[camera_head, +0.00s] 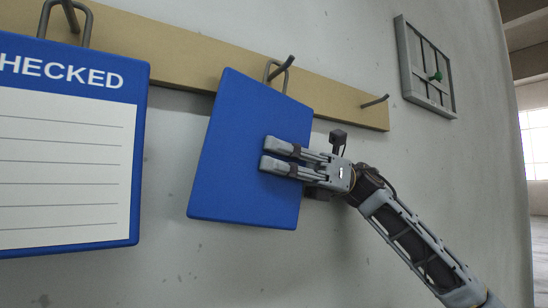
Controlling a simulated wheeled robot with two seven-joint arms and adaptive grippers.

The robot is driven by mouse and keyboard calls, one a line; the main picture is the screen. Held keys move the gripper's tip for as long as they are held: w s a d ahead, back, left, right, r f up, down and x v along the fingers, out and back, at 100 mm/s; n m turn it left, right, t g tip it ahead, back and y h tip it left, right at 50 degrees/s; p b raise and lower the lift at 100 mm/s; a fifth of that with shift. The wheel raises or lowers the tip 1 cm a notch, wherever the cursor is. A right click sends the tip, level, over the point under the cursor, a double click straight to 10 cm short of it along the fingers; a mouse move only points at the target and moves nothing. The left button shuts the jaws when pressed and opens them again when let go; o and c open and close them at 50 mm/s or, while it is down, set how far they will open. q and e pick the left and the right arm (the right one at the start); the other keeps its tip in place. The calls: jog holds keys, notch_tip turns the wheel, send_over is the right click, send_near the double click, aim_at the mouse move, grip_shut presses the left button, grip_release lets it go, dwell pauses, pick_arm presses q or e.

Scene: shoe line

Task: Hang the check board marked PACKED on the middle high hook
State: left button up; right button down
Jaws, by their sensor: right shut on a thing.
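A blue board (240,150) with a plain face and no visible marking hangs tilted in front of the wall. I cannot read PACKED on it. Its grey wire loop (268,70) overlaps the middle hook (284,64), whose tip shows beyond the loop. I cannot tell for certain whether the loop bears on the hook. My right gripper (267,153) comes in from the right and is shut on this board, with two fingers across its blue face. The rest of its grip is hidden behind the board. My left gripper is out of view.
A blue board marked CHECKED (70,160) hangs at the left by its wire loop. The wooden rail (190,45) carries the hooks. The right hook (375,101) is bare. A grey framed panel with a green knob (425,72) is on the wall at the upper right.

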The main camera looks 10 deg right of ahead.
dwell(0.4)
jog(key=c, duration=1.4)
grip_release()
jog(key=shift+o, duration=0.2)
jog(key=v, duration=1.2)
jog(key=shift+d, duration=0.1)
